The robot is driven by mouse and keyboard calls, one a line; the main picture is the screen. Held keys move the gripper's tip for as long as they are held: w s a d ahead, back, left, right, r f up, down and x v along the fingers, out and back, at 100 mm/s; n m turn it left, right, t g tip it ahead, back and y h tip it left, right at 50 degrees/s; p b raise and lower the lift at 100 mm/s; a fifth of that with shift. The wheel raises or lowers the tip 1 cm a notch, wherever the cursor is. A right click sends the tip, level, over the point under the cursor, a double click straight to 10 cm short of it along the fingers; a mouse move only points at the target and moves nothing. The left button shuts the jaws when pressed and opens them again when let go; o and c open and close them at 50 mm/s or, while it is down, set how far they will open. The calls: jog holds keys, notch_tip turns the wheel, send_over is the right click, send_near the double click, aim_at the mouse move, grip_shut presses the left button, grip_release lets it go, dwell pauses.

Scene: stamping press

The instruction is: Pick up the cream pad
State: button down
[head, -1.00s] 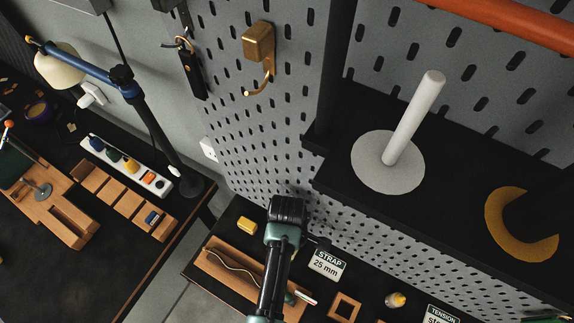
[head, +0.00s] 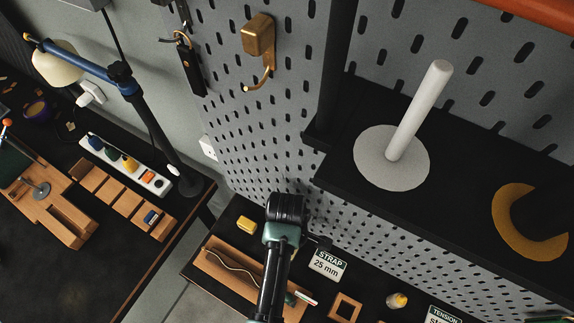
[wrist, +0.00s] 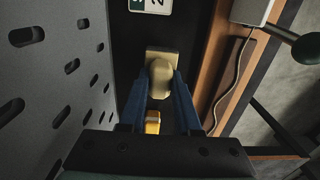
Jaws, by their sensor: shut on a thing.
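The cream pad (wrist: 160,82) shows in the wrist view as a pale block with a rounded near part and a flatter, squarish far part. It sits between the two blue fingers of my gripper (wrist: 161,76), which are shut on its sides. In the head view my arm's dark wrist and green-grey links reach down over the narrow black bench, and they hide the fingers and the pad. I cannot tell whether the pad touches the bench.
A yellow block (head: 246,225) lies close to my gripper, beside a wooden tray (head: 222,267) with a cord. The pegboard (head: 262,120) rises close behind; a black shelf (head: 340,180) overhangs at right.

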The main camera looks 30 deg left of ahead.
notch_tip(320, 180, up, 5)
jog(key=shift+w+r+b, duration=0.1)
jog(key=shift+w+b, duration=0.05)
jog(key=shift+b, duration=0.4)
jog(key=s+b, duration=0.4)
jog(key=s, duration=1.6)
jog(key=shift+a+r+b, duration=0.2)
jog(key=shift+a+b, duration=0.15)
jog(key=shift+w, duration=0.1)
jog(key=c, duration=1.2)
grip_release()
grip_shut()
